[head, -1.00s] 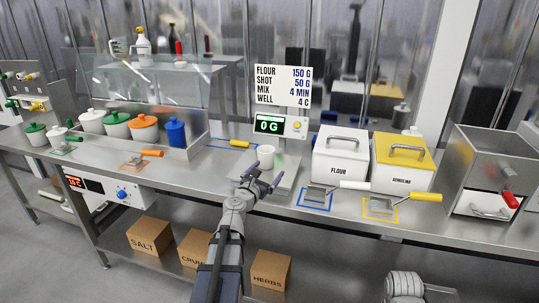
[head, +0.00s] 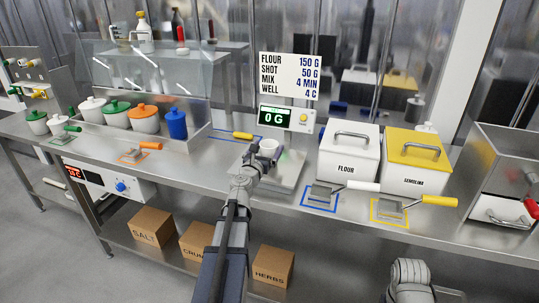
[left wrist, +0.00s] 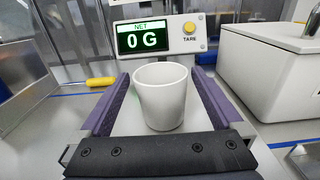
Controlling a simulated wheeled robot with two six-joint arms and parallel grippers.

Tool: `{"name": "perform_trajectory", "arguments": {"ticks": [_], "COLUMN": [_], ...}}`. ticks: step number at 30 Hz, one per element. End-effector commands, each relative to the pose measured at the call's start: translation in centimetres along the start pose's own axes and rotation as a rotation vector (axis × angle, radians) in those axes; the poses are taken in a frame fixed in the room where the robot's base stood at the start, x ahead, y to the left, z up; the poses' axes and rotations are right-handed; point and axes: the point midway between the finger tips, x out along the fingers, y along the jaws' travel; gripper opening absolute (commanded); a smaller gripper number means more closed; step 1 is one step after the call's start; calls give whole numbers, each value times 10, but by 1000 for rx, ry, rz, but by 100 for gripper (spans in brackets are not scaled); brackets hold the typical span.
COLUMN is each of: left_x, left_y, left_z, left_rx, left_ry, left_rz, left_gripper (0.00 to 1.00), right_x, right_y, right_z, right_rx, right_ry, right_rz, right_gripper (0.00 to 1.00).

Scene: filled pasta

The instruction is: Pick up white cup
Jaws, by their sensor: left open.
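The white cup (left wrist: 162,100) stands upright on the plate of the scale (left wrist: 112,128), below the display. In the head view the cup (head: 268,147) shows just beyond my left gripper (head: 261,157), which partly hides it. In the left wrist view my left gripper (left wrist: 160,98) is open. Its two purple fingers lie on either side of the cup, with a gap on each side. My right gripper is not in view.
The scale display (head: 285,120) stands behind the cup. The white flour bin (head: 347,155) is to the right, with the yellow-lidded semolina bin (head: 411,165) beyond it. A yellow-handled tool (left wrist: 101,81) lies to the left of the cup.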

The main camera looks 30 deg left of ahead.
Motion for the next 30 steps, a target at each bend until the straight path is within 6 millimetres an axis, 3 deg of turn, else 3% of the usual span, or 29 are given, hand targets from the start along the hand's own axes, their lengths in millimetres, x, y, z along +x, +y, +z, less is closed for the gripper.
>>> {"name": "perform_trajectory", "arguments": {"ticks": [5, 15, 22, 30], "left_x": [6, 50, 51, 51], "left_y": [0, 0, 0, 0], "left_z": [0, 2, 2, 2], "left_rx": [1, 1, 1, 1], "left_ry": [0, 0, 0, 0], "left_rz": [0, 1, 1, 1], "left_gripper": [100, 100, 100, 72], "right_x": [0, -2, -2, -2], "right_y": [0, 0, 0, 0], "right_z": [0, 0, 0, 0], "right_rx": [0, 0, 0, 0], "right_ry": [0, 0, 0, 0], "right_rz": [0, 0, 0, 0], "right_gripper": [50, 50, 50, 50]}}
